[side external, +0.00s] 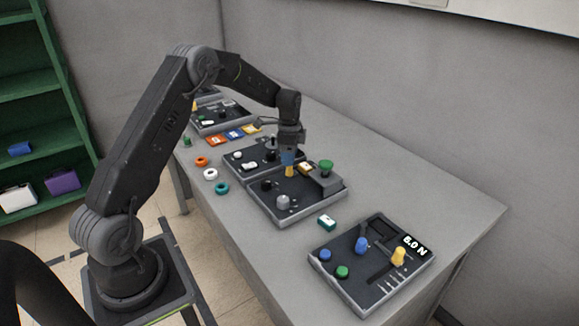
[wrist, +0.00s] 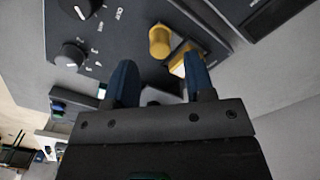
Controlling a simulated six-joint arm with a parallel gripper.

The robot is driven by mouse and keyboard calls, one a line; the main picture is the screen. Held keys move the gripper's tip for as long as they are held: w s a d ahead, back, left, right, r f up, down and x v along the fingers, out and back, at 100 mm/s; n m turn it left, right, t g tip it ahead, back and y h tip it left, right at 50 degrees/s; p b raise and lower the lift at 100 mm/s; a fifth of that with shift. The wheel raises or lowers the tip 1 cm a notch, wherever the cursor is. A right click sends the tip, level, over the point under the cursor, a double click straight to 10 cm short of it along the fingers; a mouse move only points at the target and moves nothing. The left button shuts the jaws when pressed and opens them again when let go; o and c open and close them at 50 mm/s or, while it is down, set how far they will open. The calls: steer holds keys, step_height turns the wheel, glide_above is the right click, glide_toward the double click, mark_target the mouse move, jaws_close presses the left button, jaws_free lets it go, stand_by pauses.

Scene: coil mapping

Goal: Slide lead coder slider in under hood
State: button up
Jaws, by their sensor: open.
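The dark panel (side external: 262,205) in the middle of the bench carries a grey raised block, the likely hood (side external: 325,180), with a green knob (side external: 326,165) on top. A yellow-and-white block (side external: 305,168), possibly the slider, sits just left of the hood. It shows in the wrist view (wrist: 180,62) close to one blue fingertip; contact cannot be told. A yellow cylinder (side external: 289,171) stands beside it and also shows in the wrist view (wrist: 159,41). My gripper (side external: 288,158) is open just above the panel; its blue fingers (wrist: 160,80) appear apart. The hood is not clear in the wrist view.
A grey knob (side external: 283,202) and a black knob (side external: 267,185) stand on the same panel. A teal-and-white block (side external: 327,222) lies to its right. Orange, white and teal rings (side external: 210,174) lie left. The right bench end is bare.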

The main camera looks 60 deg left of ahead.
steer(key=shift+f, duration=2.25)
jaws_close()
